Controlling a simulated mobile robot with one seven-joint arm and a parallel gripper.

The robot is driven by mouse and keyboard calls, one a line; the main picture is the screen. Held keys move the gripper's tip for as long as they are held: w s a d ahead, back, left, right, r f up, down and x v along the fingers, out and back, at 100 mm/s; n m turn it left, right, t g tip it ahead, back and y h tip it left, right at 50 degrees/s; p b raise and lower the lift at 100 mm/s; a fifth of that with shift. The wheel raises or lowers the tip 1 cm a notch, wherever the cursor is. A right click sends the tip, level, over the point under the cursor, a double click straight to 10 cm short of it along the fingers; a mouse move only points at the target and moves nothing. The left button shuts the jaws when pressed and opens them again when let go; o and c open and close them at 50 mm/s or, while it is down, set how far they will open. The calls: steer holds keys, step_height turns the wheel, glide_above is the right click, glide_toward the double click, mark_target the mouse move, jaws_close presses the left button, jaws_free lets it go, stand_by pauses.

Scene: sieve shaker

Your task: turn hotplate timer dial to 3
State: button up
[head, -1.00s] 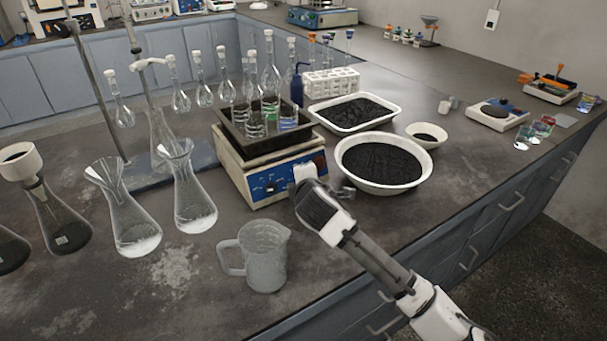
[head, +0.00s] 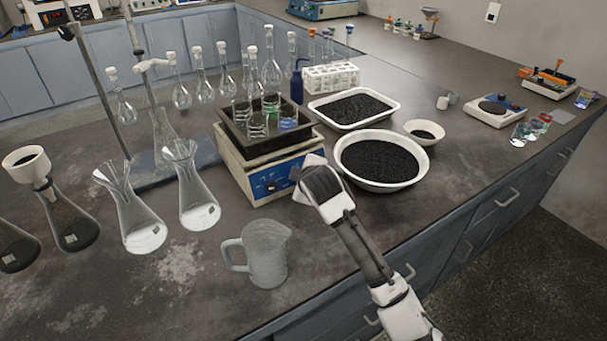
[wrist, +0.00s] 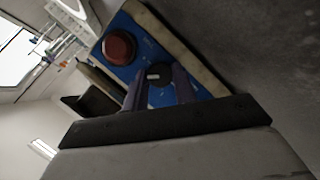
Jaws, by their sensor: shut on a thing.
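The hotplate (head: 232,170) is a cream box with a blue front panel (head: 268,184), carrying a black tray with glassware on top. In the wrist view the panel (wrist: 134,62) shows tilted, with a round red knob (wrist: 118,46) and a small dark dial (wrist: 155,72) with a pale mark. My gripper (wrist: 158,84) has its two dark fingers on either side of this dial, shut on it. In the head view my gripper (head: 298,182) is at the right end of the panel and hides the dial there. I cannot read the dial's number.
A glass beaker (head: 264,256) stands in front of the hotplate, left of my arm. A white bowl of black grains (head: 345,172) is close on the right. Conical flasks (head: 192,192) stand to the left. Bare bench lies between the beaker and hotplate.

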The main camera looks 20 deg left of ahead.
steer(key=shift+f, duration=0.15)
steer(key=o, duration=1)
steer(key=b+v, duration=0.2)
steer(key=v, duration=1.2)
steer(key=shift+w, duration=0.1)
